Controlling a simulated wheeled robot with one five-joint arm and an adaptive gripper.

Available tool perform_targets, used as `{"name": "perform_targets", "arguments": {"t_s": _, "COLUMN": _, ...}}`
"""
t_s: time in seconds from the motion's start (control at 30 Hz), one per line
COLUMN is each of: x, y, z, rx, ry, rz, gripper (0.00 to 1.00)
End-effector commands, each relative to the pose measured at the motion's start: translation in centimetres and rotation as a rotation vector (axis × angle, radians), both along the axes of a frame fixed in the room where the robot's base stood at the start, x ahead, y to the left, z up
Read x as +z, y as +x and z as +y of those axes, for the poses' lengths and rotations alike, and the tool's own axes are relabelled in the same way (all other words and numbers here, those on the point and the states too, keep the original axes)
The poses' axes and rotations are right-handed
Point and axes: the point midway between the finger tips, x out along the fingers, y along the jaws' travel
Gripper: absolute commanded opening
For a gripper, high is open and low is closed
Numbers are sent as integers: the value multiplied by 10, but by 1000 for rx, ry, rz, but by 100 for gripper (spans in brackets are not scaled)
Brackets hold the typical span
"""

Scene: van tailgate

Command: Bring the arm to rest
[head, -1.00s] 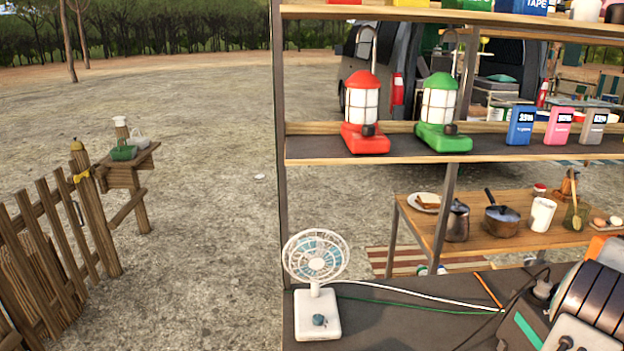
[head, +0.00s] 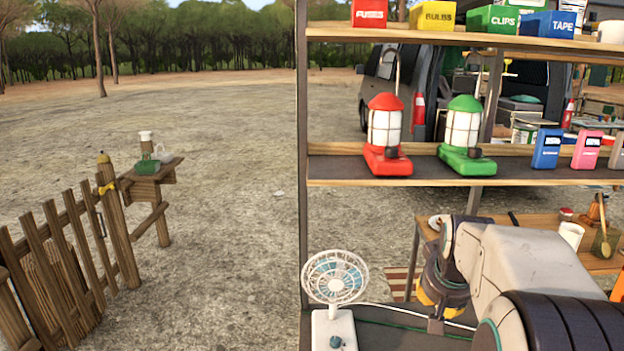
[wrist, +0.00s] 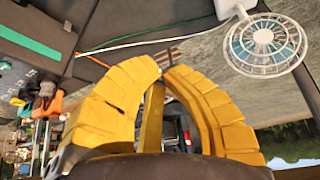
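My gripper (head: 436,318) hangs in front of the shelf at the lower right of the head view, pointing down, partly hidden by my own arm. In the wrist view its two yellow fingers (wrist: 164,68) curve together and their tips meet or nearly meet, with nothing seen held between them. My arm is bent out over the dark lower shelf top (head: 390,335). The white fan (head: 337,280) stands left of the gripper, apart from it; it also shows at the upper right of the wrist view (wrist: 263,42).
A red lantern (head: 386,135) and a green lantern (head: 465,135) stand on the middle shelf (head: 430,180). Labelled boxes, such as the yellow one (head: 433,15), line the top shelf. A wooden fence (head: 70,250) and open ground (head: 220,230) lie to the left. A van stands behind.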

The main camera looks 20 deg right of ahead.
Motion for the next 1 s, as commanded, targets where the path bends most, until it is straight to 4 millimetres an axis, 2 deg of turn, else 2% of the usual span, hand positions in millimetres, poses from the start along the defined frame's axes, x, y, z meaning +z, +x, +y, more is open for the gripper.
{"name": "perform_targets", "arguments": {"t_s": 0.03, "x": 1, "y": -8, "z": 36, "rx": 68, "ry": 8, "rz": 14, "gripper": 0}}
{"name": "perform_targets", "arguments": {"t_s": 0.1, "x": -3, "y": -24, "z": 79, "rx": 151, "ry": 24, "rz": 42, "gripper": 0}}
{"name": "perform_targets", "arguments": {"t_s": 0.2, "x": -11, "y": -54, "z": 130, "rx": 266, "ry": 40, "rz": 83, "gripper": 0}}
{"name": "perform_targets", "arguments": {"t_s": 0.3, "x": -22, "y": -86, "z": 168, "rx": 366, "ry": 52, "rz": 121, "gripper": 0}}
{"name": "perform_targets", "arguments": {"t_s": 0.4, "x": -32, "y": -114, "z": 193, "rx": 447, "ry": 58, "rz": 153, "gripper": 0}}
{"name": "perform_targets", "arguments": {"t_s": 0.5, "x": -41, "y": -136, "z": 208, "rx": 507, "ry": 61, "rz": 179, "gripper": 0}}
{"name": "perform_targets", "arguments": {"t_s": 0.63, "x": -50, "y": -155, "z": 219, "rx": 553, "ry": 64, "rz": 201, "gripper": 0}}
{"name": "perform_targets", "arguments": {"t_s": 0.8, "x": -54, "y": -163, "z": 223, "rx": 574, "ry": 64, "rz": 210, "gripper": 0}}
{"name": "perform_targets", "arguments": {"t_s": 1.0, "x": -54, "y": -163, "z": 223, "rx": 574, "ry": 65, "rz": 211, "gripper": 0}}
